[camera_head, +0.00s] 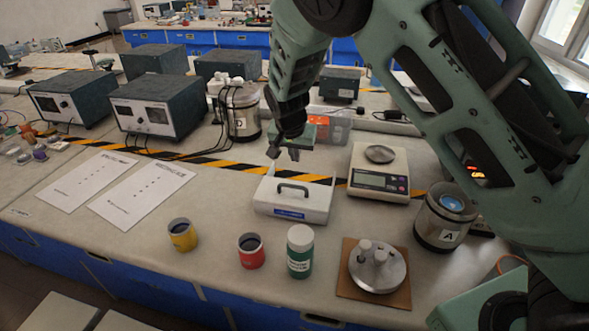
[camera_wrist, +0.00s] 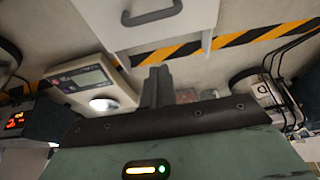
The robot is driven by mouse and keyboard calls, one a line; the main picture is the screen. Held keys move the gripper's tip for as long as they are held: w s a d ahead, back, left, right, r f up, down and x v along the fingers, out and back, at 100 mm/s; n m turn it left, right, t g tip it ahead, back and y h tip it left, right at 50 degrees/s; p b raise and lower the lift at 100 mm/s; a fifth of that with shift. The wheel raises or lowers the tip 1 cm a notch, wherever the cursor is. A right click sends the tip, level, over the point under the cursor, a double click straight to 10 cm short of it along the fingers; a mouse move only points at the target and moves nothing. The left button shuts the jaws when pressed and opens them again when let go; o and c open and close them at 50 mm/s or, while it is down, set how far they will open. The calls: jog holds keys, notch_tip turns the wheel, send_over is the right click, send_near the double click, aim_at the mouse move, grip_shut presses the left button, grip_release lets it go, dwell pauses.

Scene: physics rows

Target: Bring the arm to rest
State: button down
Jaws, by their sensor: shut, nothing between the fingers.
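My gripper (camera_head: 284,153) hangs in the air over the back of a white box with a dark handle (camera_head: 293,199). It is shut with nothing in it. In the wrist view the closed fingers (camera_wrist: 157,84) point toward the bench, and the same white box (camera_wrist: 150,22) lies beyond them. My green arm comes down from the upper right and covers part of the bench's right side in the head view.
Near the gripper stand a balance (camera_head: 379,176), a jar marked A (camera_head: 441,222) and a jar marked D (camera_head: 241,118). A yellow cup (camera_head: 182,238), a red cup (camera_head: 251,254), a green bottle (camera_head: 300,262) and weights on a board (camera_head: 346,287) line the front. Paper sheets (camera_head: 142,192) lie left.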

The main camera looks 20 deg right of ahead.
jog(key=s+a+r+n+g+y, duration=0.1)
jog(key=s+a+r+n+y, duration=0.2)
jog(key=s, duration=0.7)
jog(key=s+a+r+n+g, duration=0.25)
jog(key=s+a+r, duration=0.3)
jog(key=s, duration=0.45)
jog(key=s+d+r+n, duration=0.1)
jog(key=s+n, duration=0.3)
jog(key=s, duration=0.5)
jog(key=s+d+r+n, duration=0.1)
jog(key=s+n, duration=0.3)
jog(key=s, duration=0.6)
jog(key=shift+r+n, duration=0.35)
